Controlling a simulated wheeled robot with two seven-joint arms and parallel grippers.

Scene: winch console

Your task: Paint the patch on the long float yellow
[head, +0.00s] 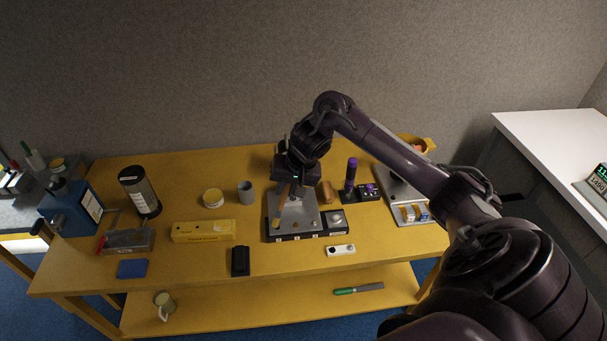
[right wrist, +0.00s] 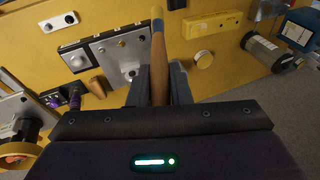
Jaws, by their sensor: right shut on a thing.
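My right gripper (head: 289,186) is shut on a slim brown wooden stick (right wrist: 158,68) and holds it over the grey winch console (head: 303,216). I cannot make out a patch or identify the float elsewhere. A small round yellow pot (head: 213,198) stands left of the console; it also shows in the right wrist view (right wrist: 203,59). My left gripper is not in view.
A grey cup (head: 246,191) and yellow box (head: 203,231) stand left of the console.

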